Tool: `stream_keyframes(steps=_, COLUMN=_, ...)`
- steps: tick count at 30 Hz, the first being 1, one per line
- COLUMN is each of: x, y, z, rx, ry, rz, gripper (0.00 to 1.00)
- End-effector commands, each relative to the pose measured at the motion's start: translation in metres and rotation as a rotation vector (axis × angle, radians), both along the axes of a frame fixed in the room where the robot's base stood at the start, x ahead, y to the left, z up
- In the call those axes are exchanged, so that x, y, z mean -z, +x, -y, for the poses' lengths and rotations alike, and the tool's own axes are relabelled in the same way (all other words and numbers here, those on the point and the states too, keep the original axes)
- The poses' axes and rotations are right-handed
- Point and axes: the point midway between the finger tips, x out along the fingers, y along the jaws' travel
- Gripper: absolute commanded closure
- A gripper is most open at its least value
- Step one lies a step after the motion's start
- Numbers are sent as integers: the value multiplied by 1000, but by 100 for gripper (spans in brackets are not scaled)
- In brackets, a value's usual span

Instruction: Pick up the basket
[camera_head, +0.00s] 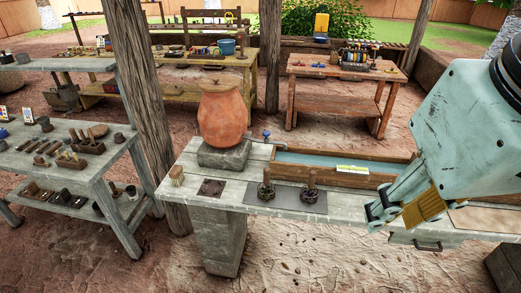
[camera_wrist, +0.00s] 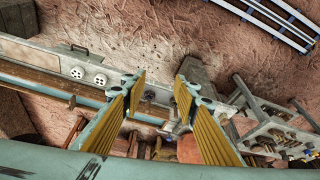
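I cannot make out a basket for certain in either view. My gripper (camera_head: 402,214) hangs over the right part of the near grey workbench (camera_head: 228,195) in the head view. In the wrist view my gripper (camera_wrist: 160,84) has its two yellow-padded fingers spread apart, with nothing held between them. The bench and ground show far below the fingers there. A blue bucket-like container (camera_head: 226,46) stands on the back wooden table, far from my gripper; it is too small to tell whether it is a basket.
The near bench holds a large clay jar (camera_head: 222,112), a long water trough (camera_head: 300,163), a brush (camera_head: 177,176) and two dark tools on a mat (camera_head: 286,197). A grey shelf (camera_head: 75,165) with small items stands left. A wooden post (camera_head: 150,90) rises between them.

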Motion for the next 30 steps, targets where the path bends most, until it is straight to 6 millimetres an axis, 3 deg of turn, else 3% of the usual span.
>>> stream_keyframes(steps=10, x=0, y=0, z=0, rx=0, ry=0, rz=0, gripper=41)
stream_keyframes(steps=23, x=-1, y=4, z=-1, rx=-11, ry=-3, rz=-2, gripper=41)
stream_keyframes(steps=30, x=-3, y=22, z=-6, rx=-69, ry=-16, rz=-16, gripper=41)
